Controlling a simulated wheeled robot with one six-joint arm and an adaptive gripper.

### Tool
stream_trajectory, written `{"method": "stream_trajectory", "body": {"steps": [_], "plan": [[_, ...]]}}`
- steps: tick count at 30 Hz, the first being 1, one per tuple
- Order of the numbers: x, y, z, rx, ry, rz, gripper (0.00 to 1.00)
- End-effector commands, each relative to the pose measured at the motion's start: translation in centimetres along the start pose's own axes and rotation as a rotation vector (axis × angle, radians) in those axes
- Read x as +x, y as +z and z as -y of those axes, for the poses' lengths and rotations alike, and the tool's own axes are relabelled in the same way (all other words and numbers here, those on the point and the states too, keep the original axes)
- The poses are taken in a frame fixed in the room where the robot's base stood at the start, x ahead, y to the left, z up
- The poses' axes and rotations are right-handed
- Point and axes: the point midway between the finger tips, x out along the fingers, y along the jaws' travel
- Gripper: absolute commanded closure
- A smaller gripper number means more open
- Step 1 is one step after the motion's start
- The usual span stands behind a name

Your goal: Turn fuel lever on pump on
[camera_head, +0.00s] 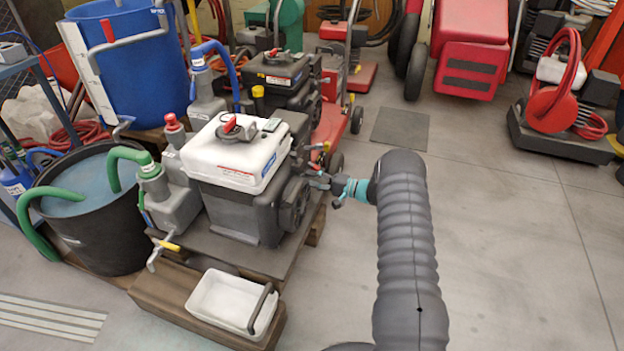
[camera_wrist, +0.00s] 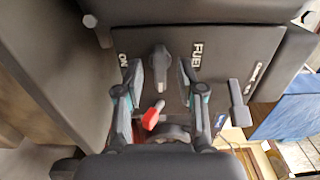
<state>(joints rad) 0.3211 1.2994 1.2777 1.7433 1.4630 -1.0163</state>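The pump (camera_head: 232,205) has a white tank on top and a dark engine body, and stands on a low wooden platform. In the wrist view its dark panel (camera_wrist: 225,48) carries the labels FUEL and ON. A grey lever (camera_wrist: 160,62) beside those labels lies between my fingertips, with a gap on both sides. My gripper (camera_wrist: 161,78) is open, facing the panel. In the head view my gripper (camera_head: 327,182) is at the right side of the pump, where its fingertips and the lever are hard to make out.
A red-tipped lever (camera_wrist: 153,117) sits below the grey one, between my fingers. Another grey lever (camera_wrist: 239,103) is to the right. A white tray (camera_head: 222,301) stands in front of the pump, and a black tub (camera_head: 97,235) to its left.

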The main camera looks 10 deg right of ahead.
Motion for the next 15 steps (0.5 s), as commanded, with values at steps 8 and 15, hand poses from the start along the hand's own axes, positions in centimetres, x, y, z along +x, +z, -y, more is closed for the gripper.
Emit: {"method": "stream_trajectory", "body": {"steps": [8, 15], "plan": [[0.42, 0.01, -0.02, 0.0, 0.0, 0.0, 0.61], [0.41, 0.03, -0.02, 0.001, 0.0, 0.001, 1.0]]}}
